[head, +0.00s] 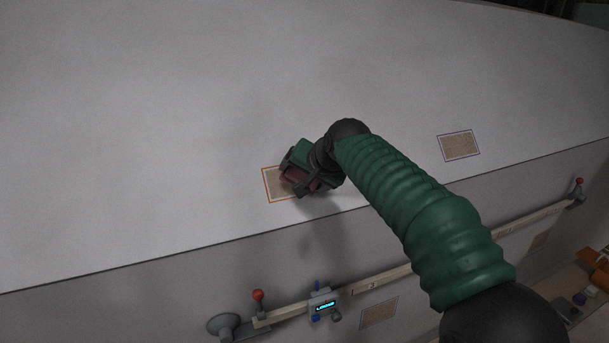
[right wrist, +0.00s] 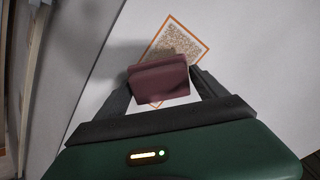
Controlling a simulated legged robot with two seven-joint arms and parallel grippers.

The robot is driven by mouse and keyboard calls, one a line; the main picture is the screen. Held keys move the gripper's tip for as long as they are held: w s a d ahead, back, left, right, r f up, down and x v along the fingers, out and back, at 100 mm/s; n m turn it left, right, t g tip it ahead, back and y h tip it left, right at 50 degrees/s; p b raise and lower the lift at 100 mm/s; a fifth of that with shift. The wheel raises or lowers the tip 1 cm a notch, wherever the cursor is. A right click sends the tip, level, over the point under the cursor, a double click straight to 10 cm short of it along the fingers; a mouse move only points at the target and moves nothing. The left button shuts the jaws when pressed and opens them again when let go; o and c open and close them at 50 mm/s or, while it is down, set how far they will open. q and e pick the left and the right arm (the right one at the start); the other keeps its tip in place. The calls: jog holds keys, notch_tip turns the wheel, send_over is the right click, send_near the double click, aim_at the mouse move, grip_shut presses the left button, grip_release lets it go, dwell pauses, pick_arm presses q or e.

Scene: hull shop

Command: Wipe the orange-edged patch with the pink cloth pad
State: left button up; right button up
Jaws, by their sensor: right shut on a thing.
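The orange-edged patch (head: 272,183) is a speckled tan rectangle on the pale hull surface. It also shows in the right wrist view (right wrist: 180,42), where its lower part is hidden behind the pad. The pink cloth pad (right wrist: 159,80) looks dull pink-maroon and is held between the two fingers of my right gripper (right wrist: 163,92). In the head view the pad (head: 298,177) lies over the right part of the patch, under my right gripper (head: 294,182). I cannot tell whether the pad touches the patch. My left gripper is not in view.
A purple-edged speckled patch (head: 459,145) lies on the hull to the right. Below the hull's edge run a rail (head: 390,278) with red-knobbed clamps (head: 257,296) and a small lit device (head: 323,305). Another patch (head: 379,313) sits under the rail. The hull to the left is clear.

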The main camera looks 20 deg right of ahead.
jog(key=shift+w+a+f, duration=0.2)
jog(key=shift+w+a, duration=0.05)
jog(key=shift+w, duration=0.15)
jog(key=shift+w+f, duration=0.15)
jog(key=shift+w, duration=0.2)
jog(key=a, duration=0.4)
jog(key=s+a, duration=0.1)
jog(key=a, duration=0.1)
jog(key=shift+w+a, duration=0.15)
jog(key=shift+a, duration=0.4)
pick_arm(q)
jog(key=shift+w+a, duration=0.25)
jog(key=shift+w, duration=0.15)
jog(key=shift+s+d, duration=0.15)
pick_arm(e)
jog(key=shift+d, duration=0.2)
